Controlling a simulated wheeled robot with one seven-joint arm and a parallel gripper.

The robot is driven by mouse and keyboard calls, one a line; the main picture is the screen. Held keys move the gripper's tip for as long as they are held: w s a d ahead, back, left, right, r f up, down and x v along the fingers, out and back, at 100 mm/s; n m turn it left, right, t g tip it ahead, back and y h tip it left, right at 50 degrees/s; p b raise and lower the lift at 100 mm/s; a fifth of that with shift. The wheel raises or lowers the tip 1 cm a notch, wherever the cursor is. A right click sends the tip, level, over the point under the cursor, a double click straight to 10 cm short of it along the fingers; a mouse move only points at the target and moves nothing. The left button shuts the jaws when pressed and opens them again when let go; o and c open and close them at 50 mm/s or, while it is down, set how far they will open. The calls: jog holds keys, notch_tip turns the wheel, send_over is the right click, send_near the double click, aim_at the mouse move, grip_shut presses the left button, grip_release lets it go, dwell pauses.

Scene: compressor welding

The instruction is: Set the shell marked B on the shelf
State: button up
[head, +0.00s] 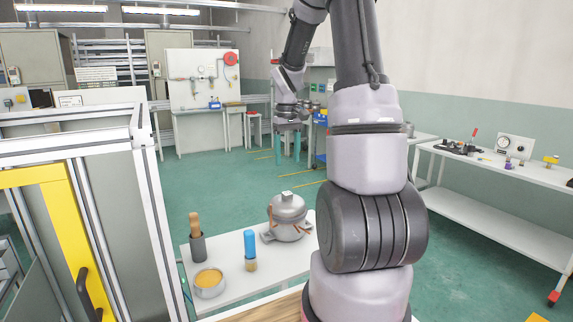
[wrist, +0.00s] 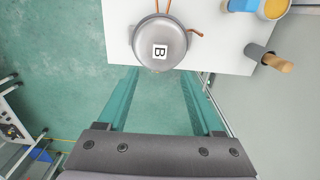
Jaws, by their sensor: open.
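The shell marked B (wrist: 160,43) is a round grey metal dome with a white B label on top and copper-coloured pipes at its side. In the head view a grey shell (head: 288,212), apparently the same one, stands upright on the small white table (head: 222,292). My gripper (head: 288,160) points down with teal fingers, raised above and beyond the shell in the head view. In the wrist view my gripper (wrist: 159,74) is open and empty, its fingertips just short of the shell's near edge in the picture. I cannot tell which surface is the shelf.
On the white table stand a wooden-handled tool in a dark holder (head: 197,245), a blue-topped bottle (head: 250,247) and a bowl of orange material (head: 209,284). A white-framed enclosure (head: 140,140) rises at left. A two-level white bench (head: 470,205) stands at right. Green floor lies open between.

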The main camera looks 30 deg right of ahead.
jog(key=s+a+r+m+t+y, duration=0.1)
jog(key=s+a+r+m+t, duration=0.1)
jog(key=s+a+r, duration=0.5)
jog(key=s+a+r+m+t+y, duration=0.1)
jog(key=s+a+r+t, duration=0.4)
jog(key=s+r, duration=0.6)
jog(key=shift+s+a+m, duration=0.8)
jog(key=shift+s+a, duration=0.25)
jog(key=shift+s, duration=0.45)
